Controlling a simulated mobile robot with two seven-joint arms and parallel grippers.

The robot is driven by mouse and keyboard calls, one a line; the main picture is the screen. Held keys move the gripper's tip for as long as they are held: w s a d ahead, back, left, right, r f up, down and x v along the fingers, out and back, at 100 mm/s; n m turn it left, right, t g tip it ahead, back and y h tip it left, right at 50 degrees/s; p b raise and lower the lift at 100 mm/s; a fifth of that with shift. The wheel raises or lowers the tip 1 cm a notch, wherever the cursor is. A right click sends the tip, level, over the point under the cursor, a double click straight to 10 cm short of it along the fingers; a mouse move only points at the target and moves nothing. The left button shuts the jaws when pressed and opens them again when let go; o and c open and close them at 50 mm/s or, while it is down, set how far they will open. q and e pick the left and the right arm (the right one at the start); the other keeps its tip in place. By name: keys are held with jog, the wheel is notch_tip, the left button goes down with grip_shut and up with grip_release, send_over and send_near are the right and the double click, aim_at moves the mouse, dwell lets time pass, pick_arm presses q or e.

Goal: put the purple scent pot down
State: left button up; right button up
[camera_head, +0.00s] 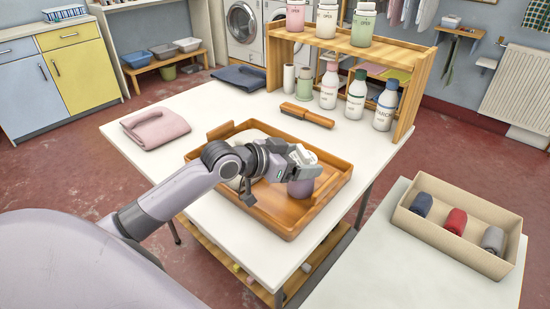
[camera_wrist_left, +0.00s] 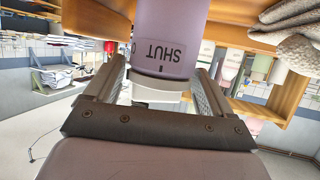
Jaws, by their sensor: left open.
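The purple scent pot (camera_head: 302,187) is upright, within the outline of the brown wooden tray (camera_head: 320,201) on the white table. My left gripper (camera_head: 303,155) is at its top, partly covering it. In the left wrist view, which is upside down, the purple scent pot (camera_wrist_left: 172,35) bears a label reading "SHUT". Its white part lies between the two open fingers of my left gripper (camera_wrist_left: 160,85). A gap shows beside the pot at each finger. The pot's base is largely hidden. My right gripper is not in view.
A pale towel lies in the tray, partly behind my arm. A pink folded cloth (camera_head: 155,128), a brown brush (camera_head: 307,115) and several bottles (camera_head: 355,94) stand or lie around it. A wooden shelf (camera_head: 410,88) borders the table's back right. A beige box (camera_head: 456,229) holds rolled cloths.

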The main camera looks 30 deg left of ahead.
pick_arm(q)
jog(key=v, duration=0.9)
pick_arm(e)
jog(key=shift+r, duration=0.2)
pick_arm(q)
jog(key=shift+s+r, duration=0.1)
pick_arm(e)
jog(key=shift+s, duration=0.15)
